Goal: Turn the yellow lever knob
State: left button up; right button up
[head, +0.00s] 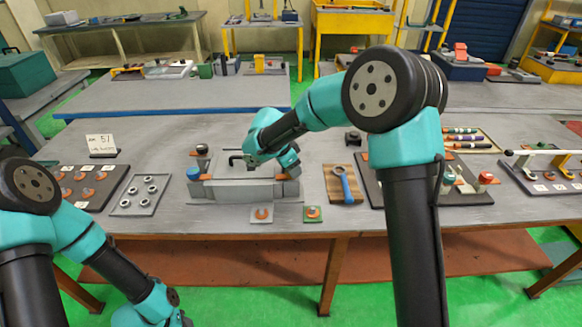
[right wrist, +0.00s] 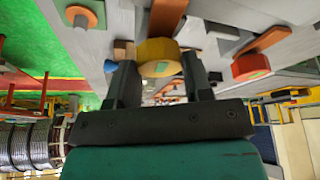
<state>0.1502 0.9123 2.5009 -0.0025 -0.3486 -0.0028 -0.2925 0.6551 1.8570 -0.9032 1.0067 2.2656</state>
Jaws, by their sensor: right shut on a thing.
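In the right wrist view a rounded yellow knob (right wrist: 158,48) sits between the two dark fingers of my right gripper (right wrist: 160,78), which is shut on it. In the head view my right arm reaches over the grey fixture (head: 245,213) at the middle of the table. The wrist hides the knob and the fingertips there. A blue round part (head: 193,173) and a dark knob (head: 202,149) show at the fixture's left end. My left arm is at the lower left, and its gripper is out of the picture.
A tray of metal rings (head: 119,207) lies left of the fixture. A blue wrench on a wooden board (head: 330,197) lies to its right. Two small plates with orange parts (head: 262,221), (head: 313,220) lie at the front edge. A written card (head: 101,143) stands behind left.

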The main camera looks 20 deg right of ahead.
jog(key=shift+w+r, duration=0.1)
jog(key=shift+r, duration=0.1)
jog(key=o, duration=0.9)
jog(key=shift+f, duration=0.15)
jog(key=shift+o, duration=0.2)
jog(key=v, duration=1.7)
jog(key=shift+a, duration=0.2)
